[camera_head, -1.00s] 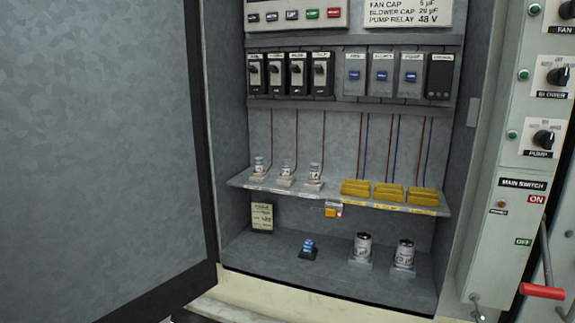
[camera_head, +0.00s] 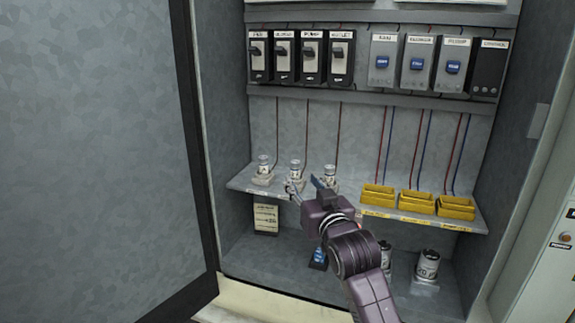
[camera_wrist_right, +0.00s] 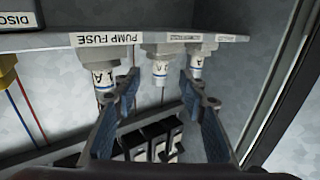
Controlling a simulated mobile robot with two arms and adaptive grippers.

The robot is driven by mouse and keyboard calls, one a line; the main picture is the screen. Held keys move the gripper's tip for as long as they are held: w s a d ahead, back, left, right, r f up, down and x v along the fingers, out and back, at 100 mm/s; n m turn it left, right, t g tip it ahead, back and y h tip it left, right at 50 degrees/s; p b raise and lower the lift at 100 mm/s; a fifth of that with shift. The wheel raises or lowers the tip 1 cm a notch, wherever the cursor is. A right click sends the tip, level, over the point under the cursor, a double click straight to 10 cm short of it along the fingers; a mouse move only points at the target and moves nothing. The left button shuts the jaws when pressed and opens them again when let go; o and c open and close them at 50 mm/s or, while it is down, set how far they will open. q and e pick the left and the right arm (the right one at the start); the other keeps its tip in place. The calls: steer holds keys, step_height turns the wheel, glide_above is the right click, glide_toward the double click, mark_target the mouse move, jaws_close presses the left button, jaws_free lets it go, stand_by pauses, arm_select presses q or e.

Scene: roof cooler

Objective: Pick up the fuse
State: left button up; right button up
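Three white, cylindrical fuses stand in holders on the left of the shelf in the head view: a left fuse (camera_head: 264,164), a middle fuse (camera_head: 295,169) and a right fuse (camera_head: 330,174). My right gripper (camera_head: 306,187) is open and in front of the middle and right fuses. In the right wrist view, which looks upside down, the open fingers (camera_wrist_right: 160,84) point at the fuse row. The middle fuse (camera_wrist_right: 160,72) appears between the fingertips; contact is not visible. A fuse by the PUMP FUSE label (camera_wrist_right: 104,76) is at left. My left gripper is out of view.
The shelf (camera_head: 240,184) also carries yellow blocks (camera_head: 416,202) at right. Black breakers (camera_head: 311,56) and grey switches (camera_head: 417,62) sit above. A card (camera_head: 266,218), a blue-topped part (camera_head: 319,256) and capacitors (camera_head: 427,265) are below. The cabinet door (camera_head: 100,150) is at left.

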mark_target(297, 169)
steer(key=shift+w+a+r, duration=0.1)
steer(key=shift+w+r, duration=0.15)
steer(key=shift+w, duration=0.15)
steer(key=shift+w+r, duration=0.1)
steer(key=shift+r, duration=0.1)
steer(key=shift+w+a+r+p, duration=0.25)
steer(key=shift+w+r+p, duration=0.05)
steer(key=shift+w+p, duration=0.25)
steer(key=p+x, duration=0.2)
steer(key=x, duration=0.2)
steer(key=shift+w, duration=0.15)
steer(key=shift+w+a+f, duration=0.1)
steer(key=shift+w, duration=0.2)
steer(key=shift+s, duration=0.1)
steer(key=c, duration=0.4)
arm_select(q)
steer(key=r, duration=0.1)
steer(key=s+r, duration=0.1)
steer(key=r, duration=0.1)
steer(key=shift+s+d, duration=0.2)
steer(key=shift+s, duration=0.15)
arm_select(e)
jaws_close()
